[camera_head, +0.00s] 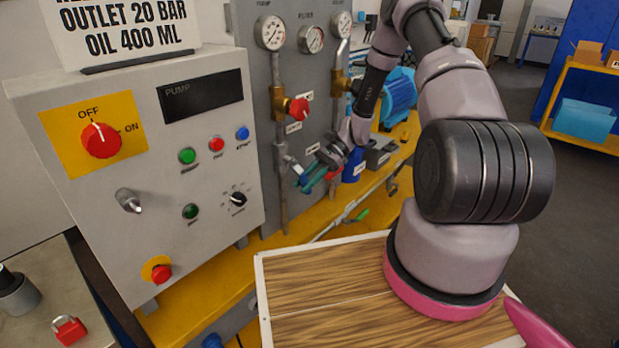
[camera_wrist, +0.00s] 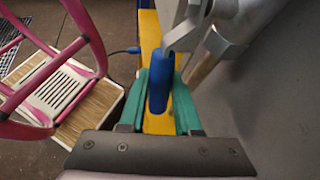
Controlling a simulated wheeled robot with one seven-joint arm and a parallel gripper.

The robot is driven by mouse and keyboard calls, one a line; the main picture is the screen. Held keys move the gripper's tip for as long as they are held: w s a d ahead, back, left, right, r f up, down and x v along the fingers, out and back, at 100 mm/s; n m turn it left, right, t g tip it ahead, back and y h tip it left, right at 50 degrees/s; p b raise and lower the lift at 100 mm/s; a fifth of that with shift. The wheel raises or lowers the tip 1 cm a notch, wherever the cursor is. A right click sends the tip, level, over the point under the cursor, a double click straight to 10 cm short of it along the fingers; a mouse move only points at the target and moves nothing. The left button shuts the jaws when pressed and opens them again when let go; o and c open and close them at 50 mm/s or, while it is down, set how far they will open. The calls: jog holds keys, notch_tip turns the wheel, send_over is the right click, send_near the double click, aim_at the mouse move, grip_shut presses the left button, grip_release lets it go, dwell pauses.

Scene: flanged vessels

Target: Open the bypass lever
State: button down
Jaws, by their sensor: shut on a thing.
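The bypass lever shows in the wrist view as a blue grip (camera_wrist: 158,92) on a bent metal arm that runs up to a grey valve body. My gripper (camera_wrist: 165,82) has its teal fingers on both sides of the blue grip, shut on it. In the head view my gripper (camera_head: 309,178) is at the lower part of the pipe panel, beside a vertical pipe. There the fingers and wrist mostly hide the lever, so its angle is hard to read.
A pipe panel (camera_head: 253,18) carries several gauges and a red-handled valve (camera_head: 299,108). The pump control box (camera_head: 85,212) stands to the left. A yellow bench (camera_head: 190,318) runs below. Another small handle with a green tip (camera_head: 361,215) lies low to the right.

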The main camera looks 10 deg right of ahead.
jog(key=shift+s+a+f+g+y, duration=0.15)
jog(key=shift+s+a+g+y, duration=0.35)
jog(key=shift+y, duration=0.35)
jog(key=shift+s+a+f+g+y, duration=0.1)
jog(key=shift+s+a+g+y, duration=0.2)
jog(key=shift+a+g+y, duration=0.4)
jog(key=shift+m+y, duration=0.25)
jog(key=shift+m, duration=0.05)
jog(key=c, duration=0.6)
grip_release()
jog(key=v, duration=1)
jog(key=shift+d+r, duration=0.2)
jog(key=shift+d, duration=0.2)
